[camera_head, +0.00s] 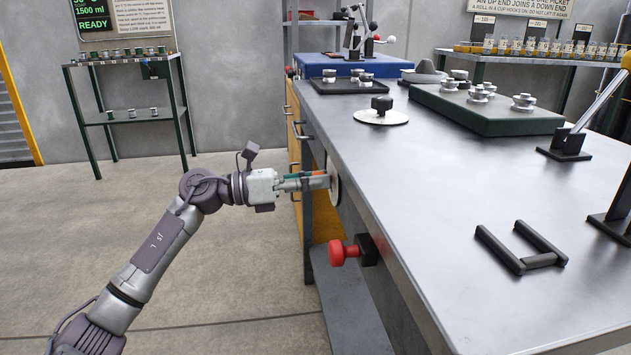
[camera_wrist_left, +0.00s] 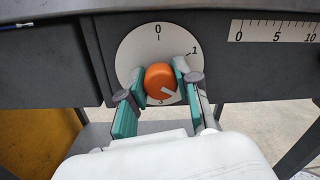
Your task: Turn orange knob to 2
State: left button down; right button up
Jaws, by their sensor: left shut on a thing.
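The orange knob (camera_wrist_left: 160,78) sits on a round white dial (camera_wrist_left: 135,49) on the dark side of the bench. A white arrow on the knob points to the lower right in the left wrist view. The dial's 0 shows at the top, 1 at the upper right, and a partly covered mark, perhaps 3, below the knob. No 2 is visible; my finger covers the right side. My left gripper (camera_wrist_left: 161,83) has a green-padded finger on each side of the knob and is shut on it. In the head view the left gripper (camera_head: 322,181) reaches the bench side; the dial (camera_head: 334,183) shows edge-on.
A red push button (camera_head: 343,252) sticks out of the bench side nearer to me. The grey bench top (camera_head: 430,190) carries a black U-shaped handle (camera_head: 519,262), a green block (camera_head: 478,119) and a white disc with a black knob (camera_head: 381,113).

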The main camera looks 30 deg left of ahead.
pick_arm(q)
jog(key=shift+f, duration=0.15)
jog(key=c, duration=0.8)
grip_release()
jog(key=shift+s+a, duration=0.1)
jog(key=shift+a, duration=0.05)
jog(key=v, duration=1.1)
jog(key=shift+s+a, duration=0.3)
